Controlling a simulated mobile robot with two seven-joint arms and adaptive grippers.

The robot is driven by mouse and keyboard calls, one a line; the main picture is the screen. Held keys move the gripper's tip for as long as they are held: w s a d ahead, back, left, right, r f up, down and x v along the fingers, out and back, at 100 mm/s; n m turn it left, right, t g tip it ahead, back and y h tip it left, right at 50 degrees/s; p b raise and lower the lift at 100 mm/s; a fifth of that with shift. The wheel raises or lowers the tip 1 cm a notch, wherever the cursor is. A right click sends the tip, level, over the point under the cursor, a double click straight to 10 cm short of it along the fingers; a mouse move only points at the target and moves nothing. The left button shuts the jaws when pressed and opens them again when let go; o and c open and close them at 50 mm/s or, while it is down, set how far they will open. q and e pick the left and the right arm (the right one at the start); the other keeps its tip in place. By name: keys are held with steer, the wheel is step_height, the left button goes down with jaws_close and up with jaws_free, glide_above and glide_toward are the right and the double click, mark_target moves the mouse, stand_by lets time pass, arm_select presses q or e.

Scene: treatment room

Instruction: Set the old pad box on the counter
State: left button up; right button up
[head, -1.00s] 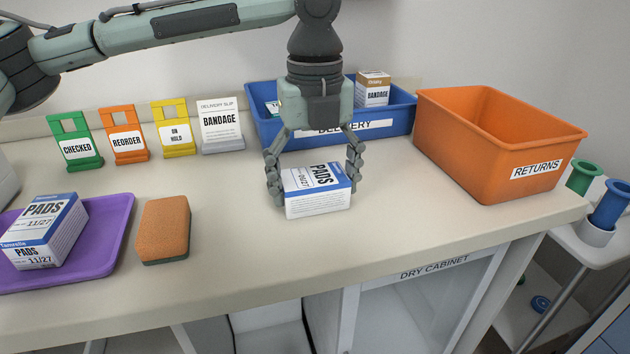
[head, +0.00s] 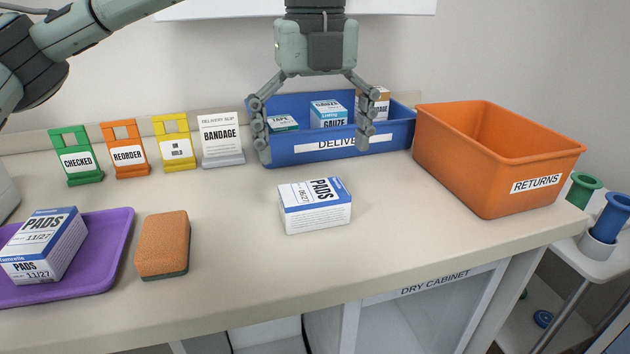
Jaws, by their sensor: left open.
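A white and blue pad box (head: 315,206) marked PADS lies on the counter (head: 235,250), right of the sponge. The date on its top is turned and hard to read. My left gripper (head: 316,148) is open and empty, raised above and behind this box, with its fingers in front of the blue delivery bin. A second pad box (head: 45,245), dated 11/27, stands on the purple tray (head: 108,255) at the left. My right gripper is not in view.
The blue delivery bin (head: 400,130) holds gauze and bandage boxes. The orange returns bin (head: 470,180) stands at the right. A sponge (head: 163,243) lies beside the tray. Green, orange and yellow signs and a delivery slip (head: 221,135) line the back. The counter's front middle is clear.

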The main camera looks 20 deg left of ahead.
mark_target(315, 194)
arm_select(q)
steer(key=shift+r, duration=2)
